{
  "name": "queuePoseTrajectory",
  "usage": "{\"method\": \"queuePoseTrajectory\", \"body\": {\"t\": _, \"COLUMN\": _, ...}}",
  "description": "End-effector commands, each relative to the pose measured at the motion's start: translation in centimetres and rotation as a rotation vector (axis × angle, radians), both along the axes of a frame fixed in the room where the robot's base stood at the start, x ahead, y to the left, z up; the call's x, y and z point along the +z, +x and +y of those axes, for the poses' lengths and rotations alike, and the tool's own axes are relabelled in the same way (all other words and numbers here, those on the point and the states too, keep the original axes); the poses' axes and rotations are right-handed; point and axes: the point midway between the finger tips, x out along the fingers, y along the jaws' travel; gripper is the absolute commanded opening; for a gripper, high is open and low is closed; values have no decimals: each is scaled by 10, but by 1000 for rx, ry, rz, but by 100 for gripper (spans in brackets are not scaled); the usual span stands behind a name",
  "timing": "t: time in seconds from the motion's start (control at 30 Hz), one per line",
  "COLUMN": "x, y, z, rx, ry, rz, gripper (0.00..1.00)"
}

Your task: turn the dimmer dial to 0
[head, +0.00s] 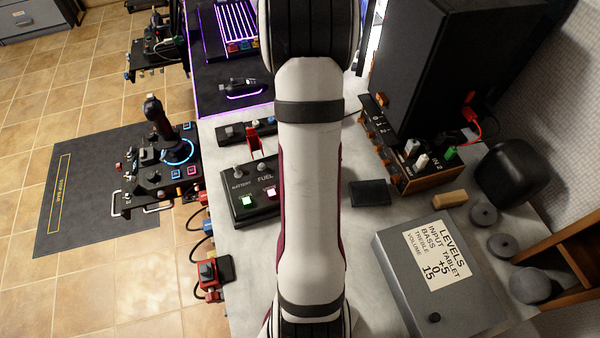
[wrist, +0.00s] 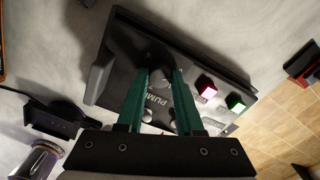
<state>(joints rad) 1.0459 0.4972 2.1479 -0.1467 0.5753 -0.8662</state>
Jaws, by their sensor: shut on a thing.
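The fingers are shut on this dial, one at each side. Its own label and pointer mark are not readable, so I cannot tell what setting it is at. The panel also shows in the head view (head: 237,205), with its right part hidden behind my arm. My gripper and the dial are hidden in the head view.
The panel carries a lit green button (head: 246,201), a lit pink button (wrist: 205,87) and toggle switches close to the fingers, by a PUMP label. A red-levered unit (head: 254,142) stands behind it. A grey LEVELS box (head: 395,255) and an orange-edged amplifier (head: 405,175) stand to the right.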

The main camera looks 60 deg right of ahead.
Motion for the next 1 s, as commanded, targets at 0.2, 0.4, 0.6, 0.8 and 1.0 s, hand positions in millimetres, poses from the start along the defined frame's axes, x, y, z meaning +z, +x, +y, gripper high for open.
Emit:
{"method": "queuePoseTrajectory", "body": {"t": 0.2, "x": 0, "y": 0, "z": 0, "rx": 5, "ry": 0, "rz": 0, "gripper": 0}}
{"method": "queuePoseTrajectory", "body": {"t": 0.4, "x": 0, "y": 0, "z": 0, "rx": 4, "ry": 0, "rz": 0, "gripper": 39}}
{"method": "queuePoseTrajectory", "body": {"t": 0.6, "x": 0, "y": 0, "z": 0, "rx": 4, "ry": 0, "rz": 0, "gripper": 66}}
{"method": "queuePoseTrajectory", "body": {"t": 0.8, "x": 0, "y": 0, "z": 0, "rx": 3, "ry": 0, "rz": 0, "gripper": 66}}
{"method": "queuePoseTrajectory", "body": {"t": 1.0, "x": 21, "y": 1, "z": -1, "rx": 4, "ry": -5, "rz": -3, "gripper": 66}}
